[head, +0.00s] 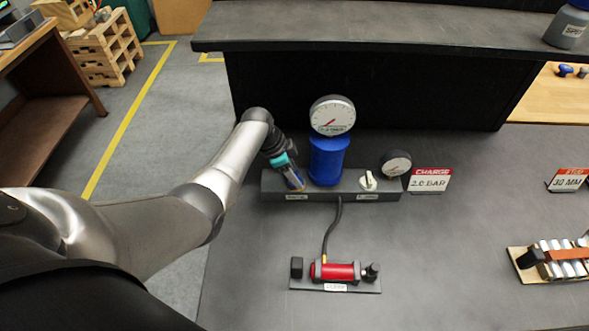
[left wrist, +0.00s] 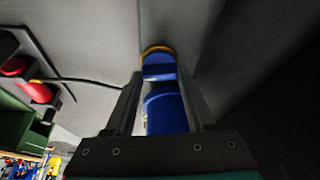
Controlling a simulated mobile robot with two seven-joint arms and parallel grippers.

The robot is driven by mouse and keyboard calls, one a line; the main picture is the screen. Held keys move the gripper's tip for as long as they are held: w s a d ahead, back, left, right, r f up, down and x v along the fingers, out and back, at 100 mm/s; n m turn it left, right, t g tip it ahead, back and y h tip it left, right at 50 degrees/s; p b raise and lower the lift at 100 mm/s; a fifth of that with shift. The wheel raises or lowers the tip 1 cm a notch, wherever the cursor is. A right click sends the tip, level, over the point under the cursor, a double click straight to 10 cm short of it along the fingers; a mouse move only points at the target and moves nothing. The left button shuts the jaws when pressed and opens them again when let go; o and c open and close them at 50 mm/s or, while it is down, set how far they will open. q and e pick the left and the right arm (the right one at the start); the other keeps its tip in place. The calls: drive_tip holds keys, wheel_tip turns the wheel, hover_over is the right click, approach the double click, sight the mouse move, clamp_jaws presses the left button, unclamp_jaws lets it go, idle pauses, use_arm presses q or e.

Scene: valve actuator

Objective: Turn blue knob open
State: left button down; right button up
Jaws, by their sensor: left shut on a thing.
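The blue knob (left wrist: 158,68) has a yellow ring at its base and sits between the fingers of my left gripper (left wrist: 160,82) in the left wrist view. In the head view my left gripper (head: 294,182) reaches down to the left end of the dark valve block (head: 325,195), shut on the knob, which is mostly hidden by the fingers there. A blue cylinder (head: 328,160) with a round gauge (head: 332,115) on top stands on the block just right of the gripper. My right gripper is not in view.
A white knob (head: 368,181) and a second gauge (head: 396,164) are on the block's right side. A "CHARGE 2.0 BAR" sign (head: 430,181) stands beside it. A hose (head: 333,230) runs to a red cylinder (head: 335,271) in front.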

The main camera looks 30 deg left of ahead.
use_arm(q)
drive_tip(key=n+p, duration=0.1)
drive_tip(key=n+y+p, duration=0.1)
drive_tip(key=n+p, duration=0.1)
drive_tip(key=shift+s+d+r+n+t, duration=0.1)
drive_tip(key=shift+s+n+t, duration=0.1)
drive_tip(key=shift+n+t, duration=0.15)
drive_tip(key=shift+n+t+y+p, duration=0.3)
drive_tip(key=shift+n+p, duration=0.4)
drive_tip(key=shift+n, duration=0.15)
drive_tip(key=n+y, duration=0.1)
drive_tip(key=n, duration=0.1)
drive_tip(key=n+y, duration=0.1)
drive_tip(key=n, duration=0.2)
drive_tip(key=shift+d+f, duration=0.2)
drive_tip(key=shift+d+n+y, duration=0.1)
drive_tip(key=shift+n+y, duration=0.8)
drive_tip(key=shift+n, duration=1.5)
drive_tip(key=shift+c, duration=1.2)
unclamp_jaws()
drive_tip(key=shift+w+r, duration=0.1)
